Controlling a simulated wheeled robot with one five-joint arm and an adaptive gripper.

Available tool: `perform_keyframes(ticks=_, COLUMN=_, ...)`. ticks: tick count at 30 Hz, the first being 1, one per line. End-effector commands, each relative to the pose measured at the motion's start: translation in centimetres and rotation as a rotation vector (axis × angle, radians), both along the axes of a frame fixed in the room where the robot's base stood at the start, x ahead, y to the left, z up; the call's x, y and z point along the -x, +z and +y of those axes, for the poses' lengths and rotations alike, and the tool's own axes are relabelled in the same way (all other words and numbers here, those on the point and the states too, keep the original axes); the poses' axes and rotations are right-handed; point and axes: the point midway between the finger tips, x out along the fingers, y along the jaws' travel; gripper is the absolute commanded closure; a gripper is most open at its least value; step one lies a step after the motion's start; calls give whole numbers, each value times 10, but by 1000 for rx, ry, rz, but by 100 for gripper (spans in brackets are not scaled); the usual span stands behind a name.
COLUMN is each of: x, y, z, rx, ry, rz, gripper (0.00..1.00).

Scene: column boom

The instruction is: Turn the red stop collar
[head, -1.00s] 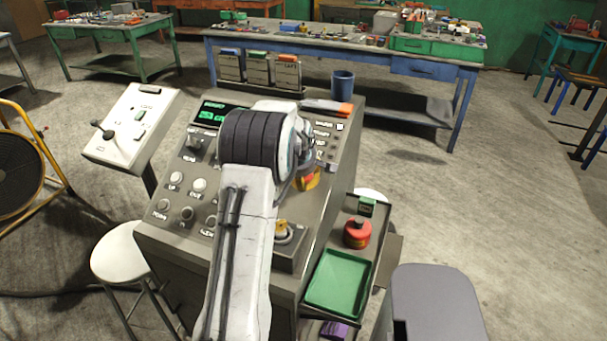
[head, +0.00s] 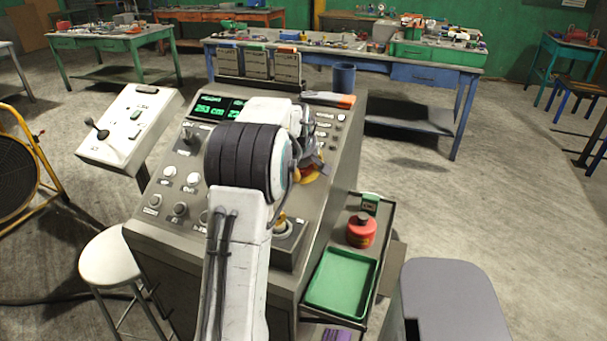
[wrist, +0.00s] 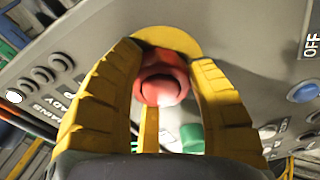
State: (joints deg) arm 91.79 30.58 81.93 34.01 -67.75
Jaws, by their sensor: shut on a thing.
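The red stop collar (wrist: 160,84) sits on a round yellow plate (wrist: 168,40) on the grey panel, in the middle of the wrist view. The yellow fingers of my gripper (wrist: 165,88) stand on both sides of it, with another finger below. They are shut on the collar. In the head view, my gripper (head: 312,168) reaches down to the right part of the console's sloped face. My arm hides much of the collar there, and only a little red and yellow shows.
The grey console (head: 165,245) carries several knobs and a green display (head: 210,107). A green tray (head: 342,283) and a red container (head: 361,231) are on its right side. A white lever box (head: 130,125) stands left, above a stool (head: 110,257).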

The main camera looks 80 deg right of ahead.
Motion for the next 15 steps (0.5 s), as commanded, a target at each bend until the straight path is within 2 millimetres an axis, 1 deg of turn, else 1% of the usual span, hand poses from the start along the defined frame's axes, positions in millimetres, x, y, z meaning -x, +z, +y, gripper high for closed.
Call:
perform_keyframes(ticks=1, x=-1, y=-5, z=1, rx=0, ry=-24, rz=-16, gripper=82)
perform_keyframes(ticks=9, x=0, y=-3, z=1, rx=15, ry=-134, rz=-89, gripper=82)
perform_keyframes(ticks=15, x=1, y=-3, z=1, rx=18, ry=-171, rz=-113, gripper=82)
